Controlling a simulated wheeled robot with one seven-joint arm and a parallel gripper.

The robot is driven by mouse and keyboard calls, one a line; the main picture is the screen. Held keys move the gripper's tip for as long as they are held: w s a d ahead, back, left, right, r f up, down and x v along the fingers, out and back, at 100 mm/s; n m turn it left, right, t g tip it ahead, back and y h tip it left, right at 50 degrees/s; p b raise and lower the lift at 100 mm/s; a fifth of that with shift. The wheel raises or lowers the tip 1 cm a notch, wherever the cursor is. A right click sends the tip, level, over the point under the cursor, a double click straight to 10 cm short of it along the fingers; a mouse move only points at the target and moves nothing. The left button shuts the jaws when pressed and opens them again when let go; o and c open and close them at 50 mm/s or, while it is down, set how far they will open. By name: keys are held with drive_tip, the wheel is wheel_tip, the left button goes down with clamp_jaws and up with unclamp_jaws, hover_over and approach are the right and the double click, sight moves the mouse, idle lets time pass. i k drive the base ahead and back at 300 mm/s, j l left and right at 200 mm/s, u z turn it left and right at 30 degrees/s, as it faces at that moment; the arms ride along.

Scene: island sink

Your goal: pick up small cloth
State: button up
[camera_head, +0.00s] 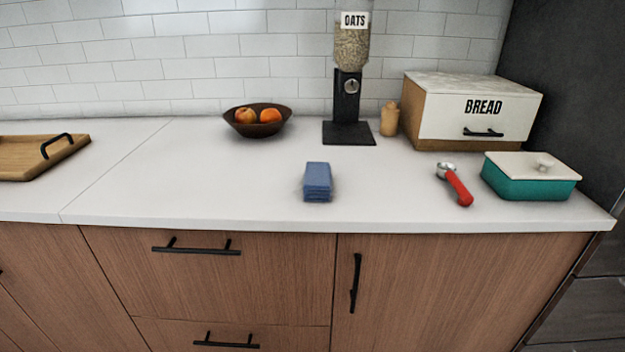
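A small folded blue cloth (317,181) lies on the white countertop, near its front edge and a little right of the picture's middle. Its top and front face show, and nothing covers it. My gripper is not in view.
A red-handled scoop-like tool (457,187) and a teal lidded dish (530,180) lie to the right. A bread box (474,110), an oats dispenser (348,110) and a fruit bowl (240,128) stand behind. A wooden tray (25,162) is far left. Counter around the cloth is clear.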

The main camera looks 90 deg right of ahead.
sight(318, 178)
drive_tip(key=z, duration=4.4)
drive_tip(key=i+l, duration=0.1)
drive_tip(key=i, duration=0.55)
drive_tip(key=i+u, duration=0.15)
drive_tip(key=u, duration=0.25)
drive_tip(key=i+l+u, duration=0.1)
drive_tip(key=u, duration=0.35)
drive_tip(key=i+l+u, duration=0.15)
drive_tip(key=u, duration=0.25)
drive_tip(key=i, duration=0.05)
